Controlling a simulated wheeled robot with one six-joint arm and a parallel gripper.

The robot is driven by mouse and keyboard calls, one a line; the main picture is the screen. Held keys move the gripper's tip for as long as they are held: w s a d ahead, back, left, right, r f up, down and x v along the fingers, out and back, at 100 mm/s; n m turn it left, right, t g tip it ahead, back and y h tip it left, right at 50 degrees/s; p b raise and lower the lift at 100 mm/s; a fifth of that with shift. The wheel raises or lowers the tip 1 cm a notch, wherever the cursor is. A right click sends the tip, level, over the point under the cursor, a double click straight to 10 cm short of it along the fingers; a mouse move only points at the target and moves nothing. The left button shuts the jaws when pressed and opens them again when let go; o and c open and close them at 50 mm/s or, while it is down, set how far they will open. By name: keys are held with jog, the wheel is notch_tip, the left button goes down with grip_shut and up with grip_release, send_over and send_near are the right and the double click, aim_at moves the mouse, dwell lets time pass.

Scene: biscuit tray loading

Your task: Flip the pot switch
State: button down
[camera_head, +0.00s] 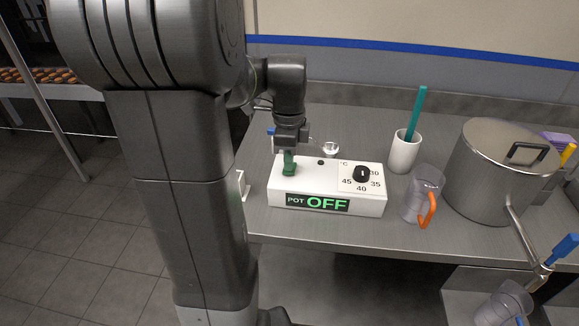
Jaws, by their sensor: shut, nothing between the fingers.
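The white control box (278,187) stands on the metal counter, and its front display (318,203) reads "POT OFF" in green. The green pot switch (289,168) stands up from the left part of the box's top. My gripper (289,148) is shut and empty, pointing down right at the switch from above and behind. I cannot tell whether its fingertips touch the switch. A black temperature dial (361,174) sits on the right of the box's top. The large steel pot (478,180) with a lid stands at the right of the counter.
A white cup (402,154) with a teal-handled tool (416,112) stands behind the box. A clear jug (421,192) with an orange handle stands between box and pot. The wall is close behind the counter (345,125). A tray of biscuits (40,76) is at the far left.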

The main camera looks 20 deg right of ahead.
jog(key=shift+f+b, duration=0.3)
jog(key=shift+f, duration=0.2)
jog(key=shift+r, duration=0.15)
notch_tip(320, 180, up, 7)
jog(key=p, duration=0.6)
jog(key=shift+f, duration=0.2)
dwell(0.3)
notch_tip(320, 180, down, 7)
jog(key=b, duration=0.5)
jog(key=shift+r+b, duration=0.2)
jog(key=shift+b, duration=0.2)
